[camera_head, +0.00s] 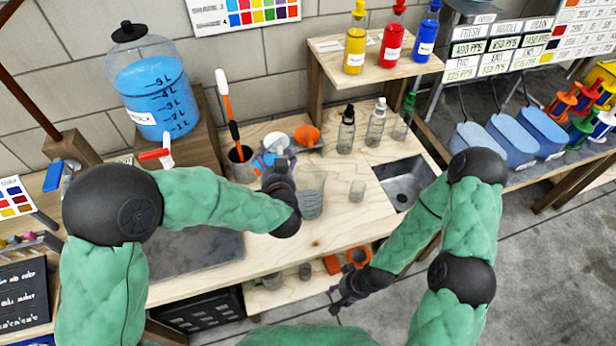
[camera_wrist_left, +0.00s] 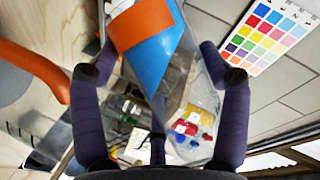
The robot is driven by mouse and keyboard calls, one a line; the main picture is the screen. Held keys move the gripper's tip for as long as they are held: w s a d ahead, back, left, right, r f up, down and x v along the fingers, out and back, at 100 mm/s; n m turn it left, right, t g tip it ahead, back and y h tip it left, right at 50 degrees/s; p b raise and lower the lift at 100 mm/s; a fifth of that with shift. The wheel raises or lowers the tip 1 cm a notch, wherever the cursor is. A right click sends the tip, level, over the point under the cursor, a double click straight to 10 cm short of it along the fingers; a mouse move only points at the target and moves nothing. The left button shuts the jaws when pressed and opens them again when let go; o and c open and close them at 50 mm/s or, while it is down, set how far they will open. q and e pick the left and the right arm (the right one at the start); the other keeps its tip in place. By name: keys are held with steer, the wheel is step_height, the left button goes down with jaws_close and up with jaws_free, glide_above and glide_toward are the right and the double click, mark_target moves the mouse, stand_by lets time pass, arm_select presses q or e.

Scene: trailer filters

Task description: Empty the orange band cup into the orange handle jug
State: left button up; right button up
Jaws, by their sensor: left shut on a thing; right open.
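My left gripper (camera_head: 276,168) is shut on a clear cup with an orange band (camera_head: 276,142). In the left wrist view the orange band (camera_wrist_left: 143,24) and blue liquid (camera_wrist_left: 155,62) show in the cup between the fingers (camera_wrist_left: 160,85). A clear jug (camera_head: 311,200) stands on the wooden bench just right of my left gripper; its handle cannot be made out in the head view. A curved orange piece (camera_wrist_left: 35,68) shows at the left of the left wrist view; I cannot tell what it belongs to. My right gripper (camera_head: 346,292) is open and empty in front of the bench.
A small clear glass (camera_head: 357,190) and a sink (camera_head: 405,182) lie right of the jug. A large blue-filled dispenser (camera_head: 152,95) is at the left.

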arm_select(q)
steer(key=shift+f+m+y+b, duration=0.35)
steer(key=shift+f+b, duration=0.2)
steer(key=shift+f, duration=0.3)
steer(key=shift+a, duration=0.1)
steer(key=shift+f, duration=0.1)
steer(key=shift+f+m+b, duration=0.25)
steer(key=shift+m+b, duration=0.1)
steer(key=shift+b, duration=0.1)
steer(key=shift+a+f+m+t+y+b, duration=0.15)
steer(key=shift+f+m+t+y+b, duration=0.15)
steer(key=shift+f+t+b, duration=0.25)
steer(key=shift+a+f+m+b, duration=0.1)
steer(key=shift+a+m+b, duration=0.1)
steer(key=shift+m+b, duration=0.5)
steer(key=shift+r+m+t+y, duration=0.35)
steer(key=shift+r+m, duration=0.25)
steer(key=shift+m, duration=0.1)
steer(key=shift+d+r, duration=0.1)
steer(key=shift+r, duration=0.05)
steer(key=shift+d+r+m+p, duration=0.4)
steer(key=shift+d+m+p, duration=0.1)
steer(key=shift+m+p, duration=0.2)
stand_by(0.5)
